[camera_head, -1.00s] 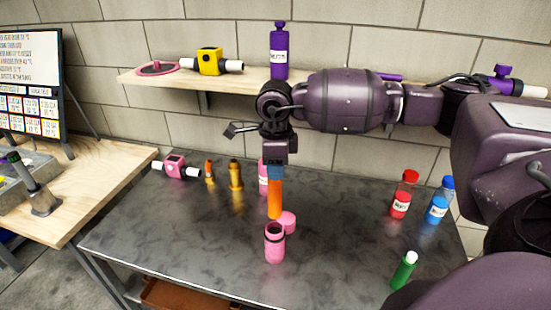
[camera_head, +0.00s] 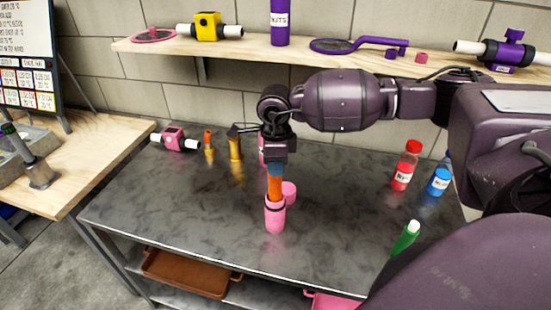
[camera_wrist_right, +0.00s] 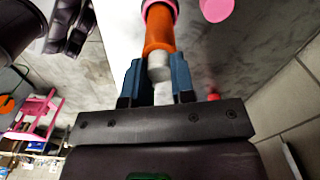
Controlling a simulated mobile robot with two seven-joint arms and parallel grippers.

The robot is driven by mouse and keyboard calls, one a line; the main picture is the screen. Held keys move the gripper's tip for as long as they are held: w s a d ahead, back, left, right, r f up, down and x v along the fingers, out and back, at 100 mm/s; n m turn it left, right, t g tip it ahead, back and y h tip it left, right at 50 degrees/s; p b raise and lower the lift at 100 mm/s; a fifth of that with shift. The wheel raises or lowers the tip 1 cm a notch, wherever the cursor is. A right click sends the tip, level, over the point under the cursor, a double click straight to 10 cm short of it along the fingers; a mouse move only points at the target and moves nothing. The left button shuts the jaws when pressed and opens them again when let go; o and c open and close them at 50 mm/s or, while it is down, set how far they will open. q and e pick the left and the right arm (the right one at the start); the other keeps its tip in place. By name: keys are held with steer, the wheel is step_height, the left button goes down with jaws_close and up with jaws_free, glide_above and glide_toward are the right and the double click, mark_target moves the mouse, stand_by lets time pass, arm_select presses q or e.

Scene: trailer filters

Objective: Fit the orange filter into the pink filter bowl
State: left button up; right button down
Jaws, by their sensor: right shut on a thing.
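My right gripper (camera_head: 275,170) points down over the grey table and is shut on the orange filter (camera_head: 275,187). In the right wrist view the blue fingers (camera_wrist_right: 158,78) close on the filter's white end, and its orange body (camera_wrist_right: 159,33) runs away from them. The pink filter bowl (camera_head: 275,218) stands upright on the table directly below. The filter's lower end is inside the bowl's mouth, and its upper orange part still shows above the rim. The bowl's rim also shows around the filter in the wrist view (camera_wrist_right: 160,8). My left gripper is out of view.
A pink cap (camera_head: 289,192) lies just behind the bowl. The table left of the bowl is clear.

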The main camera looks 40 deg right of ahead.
mark_target(276, 180)
steer(key=shift+f+b, duration=1.2)
steer(key=shift+f, duration=1.45)
steer(key=c, duration=0.9)
jaws_free()
